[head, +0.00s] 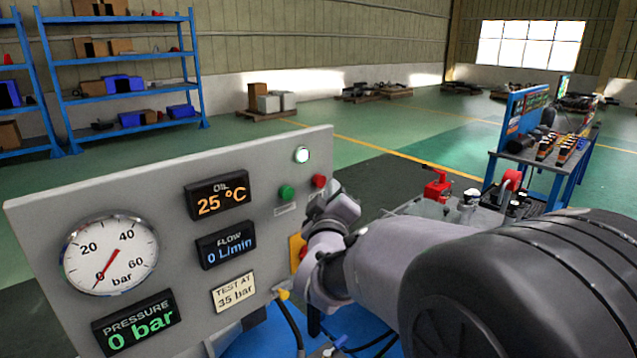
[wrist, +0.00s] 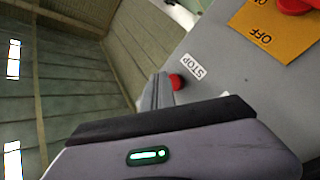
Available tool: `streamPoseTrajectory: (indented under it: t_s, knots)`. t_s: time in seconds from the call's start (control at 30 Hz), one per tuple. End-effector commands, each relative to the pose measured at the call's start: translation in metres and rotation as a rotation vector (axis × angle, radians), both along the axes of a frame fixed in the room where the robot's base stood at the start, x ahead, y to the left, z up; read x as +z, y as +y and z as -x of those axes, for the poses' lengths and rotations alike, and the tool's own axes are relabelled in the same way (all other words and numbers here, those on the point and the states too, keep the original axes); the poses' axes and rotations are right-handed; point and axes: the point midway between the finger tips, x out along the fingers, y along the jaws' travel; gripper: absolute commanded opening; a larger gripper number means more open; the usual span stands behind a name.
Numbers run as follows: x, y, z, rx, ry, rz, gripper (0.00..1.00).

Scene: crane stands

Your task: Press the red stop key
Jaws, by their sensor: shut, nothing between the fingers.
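The red stop key (head: 319,181) is on the upper right of the grey control panel (head: 160,190), right of a green key (head: 286,193). In the wrist view the red key (wrist: 176,82) shows beside a white STOP label (wrist: 193,67). My gripper (head: 337,203) is in front of the panel's right edge, just below and right of the red key. It is shut and empty. In the wrist view its grey finger end (wrist: 157,90) is close beside the key and overlaps its edge; I cannot tell whether they touch.
A white lamp (head: 302,155) is lit above the keys. A yellow plate (wrist: 262,32) marked OFF, with a red knob (wrist: 293,4), is on the panel near my gripper. The pressure gauge (head: 110,255) points near 0. A blue workbench (head: 540,160) stands behind at right.

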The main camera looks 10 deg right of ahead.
Motion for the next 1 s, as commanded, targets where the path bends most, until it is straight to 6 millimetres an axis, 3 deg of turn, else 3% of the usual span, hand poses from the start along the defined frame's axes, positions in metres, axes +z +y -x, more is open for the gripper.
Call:
streamPoseTrajectory:
  t_s: [1.0]
  knots:
    - [-0.0001,0.0042,-0.0065,-0.001,-0.001,-0.001,0.00]
